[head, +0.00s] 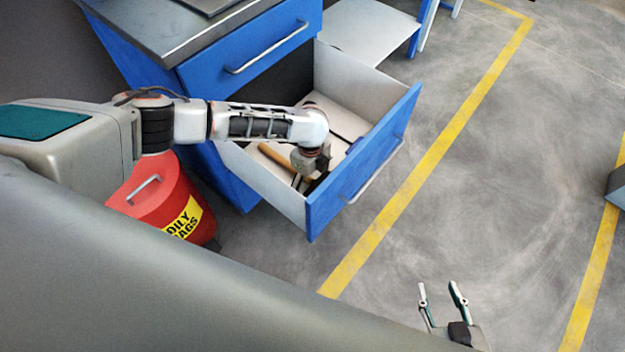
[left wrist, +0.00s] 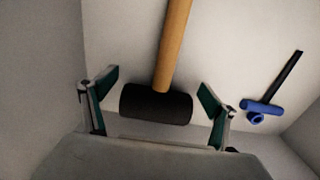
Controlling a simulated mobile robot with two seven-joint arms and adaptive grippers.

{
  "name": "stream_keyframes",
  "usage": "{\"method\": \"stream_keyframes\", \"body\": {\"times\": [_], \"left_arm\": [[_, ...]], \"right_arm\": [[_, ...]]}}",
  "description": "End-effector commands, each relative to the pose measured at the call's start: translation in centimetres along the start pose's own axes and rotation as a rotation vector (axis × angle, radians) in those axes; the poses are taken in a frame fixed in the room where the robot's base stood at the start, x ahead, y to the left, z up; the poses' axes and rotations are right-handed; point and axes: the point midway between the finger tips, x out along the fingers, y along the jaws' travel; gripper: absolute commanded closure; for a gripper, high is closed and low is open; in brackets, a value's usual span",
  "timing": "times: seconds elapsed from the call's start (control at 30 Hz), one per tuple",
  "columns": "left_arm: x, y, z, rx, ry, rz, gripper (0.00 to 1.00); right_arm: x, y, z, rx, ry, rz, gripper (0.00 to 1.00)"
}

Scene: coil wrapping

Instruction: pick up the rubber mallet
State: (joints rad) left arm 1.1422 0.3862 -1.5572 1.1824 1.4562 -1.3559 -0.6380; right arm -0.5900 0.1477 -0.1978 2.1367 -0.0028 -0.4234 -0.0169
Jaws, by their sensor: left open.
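The rubber mallet has a black head (left wrist: 155,104) and a wooden handle (left wrist: 173,45). It lies inside the open drawer (head: 268,183). In the head view its handle (head: 284,160) shows beside my left gripper (head: 304,186), which reaches down into the drawer and hides the mallet head. In the left wrist view my left gripper (left wrist: 158,84) is open, with one finger on each side of the mallet head, apart from it. My right gripper (head: 440,290) is open and empty above the floor, away from the drawer.
A tool with a blue part (left wrist: 262,107) and a black shaft lies in the drawer, right of the mallet in the left wrist view. The drawer walls surround my left gripper. A red oily-rags can (head: 160,203) stands beside the blue cabinet (head: 225,170).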

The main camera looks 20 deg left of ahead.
Motion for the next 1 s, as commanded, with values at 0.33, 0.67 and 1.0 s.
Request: {"method": "stream_keyframes", "body": {"times": [0.33,0.67,1.0], "left_arm": [[-0.1,-0.2,0.0,-0.001,-0.001,-0.004,0.47],[-0.2,-0.3,0.0,-0.001,0.001,-0.006,1.00],[-1.1,-0.4,0.0,-0.001,0.001,-0.009,1.00]], "right_arm": [[0.0,0.2,-0.5,-0.012,0.009,-0.002,0.60],[0.0,0.1,0.0,-0.007,0.001,-0.003,0.60],[-0.1,0.2,-0.7,0.000,0.009,0.004,0.60]]}}
